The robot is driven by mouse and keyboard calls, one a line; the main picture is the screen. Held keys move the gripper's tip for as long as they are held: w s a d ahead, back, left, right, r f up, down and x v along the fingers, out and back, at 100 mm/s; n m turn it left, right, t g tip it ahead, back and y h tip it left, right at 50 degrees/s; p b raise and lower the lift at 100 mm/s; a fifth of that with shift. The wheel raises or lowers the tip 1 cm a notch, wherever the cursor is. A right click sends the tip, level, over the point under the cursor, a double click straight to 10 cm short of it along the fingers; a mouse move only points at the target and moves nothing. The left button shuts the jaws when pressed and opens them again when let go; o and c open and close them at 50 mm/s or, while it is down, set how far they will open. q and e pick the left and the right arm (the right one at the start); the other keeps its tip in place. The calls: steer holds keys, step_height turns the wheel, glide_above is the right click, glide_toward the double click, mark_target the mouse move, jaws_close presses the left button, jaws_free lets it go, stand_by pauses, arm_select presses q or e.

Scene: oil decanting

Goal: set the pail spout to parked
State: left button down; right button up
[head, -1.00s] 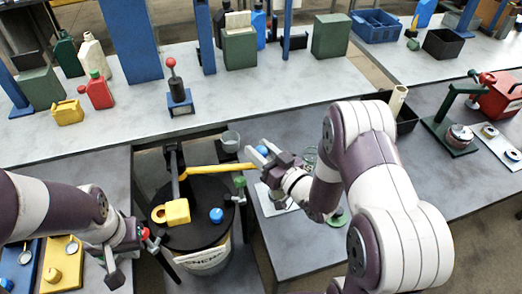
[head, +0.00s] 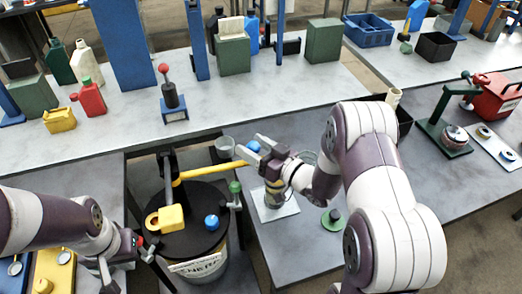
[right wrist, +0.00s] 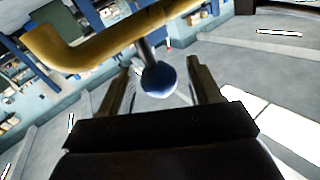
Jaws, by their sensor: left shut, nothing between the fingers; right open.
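The pail is a drum with a black lid (head: 190,240) and a white label. Its yellow spout (head: 215,170) reaches right and slightly away from a dark post on the lid, out past the rim. A blue ball knob (head: 253,146) is at the spout's outer end; in the right wrist view this knob (right wrist: 158,80) hangs on a short stem beside the yellow spout (right wrist: 100,52). My right gripper (head: 256,150) is open, with its fingers on either side of the knob. Contact cannot be told. My left gripper (head: 106,283) is shut and empty, left of the pail.
A yellow block (head: 167,219), a blue cap (head: 212,222) and a green-topped lever (head: 235,188) are at the pail's top. A pump stand with a red ball (head: 164,69) is on the back table. A green round piece (head: 333,218) lies on the right table.

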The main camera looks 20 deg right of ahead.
steer(key=b+v, duration=0.2)
steer(key=v, duration=1)
steer(key=shift+s, duration=0.2)
steer(key=shift+d, duration=0.1)
steer(key=shift+c, duration=0.3)
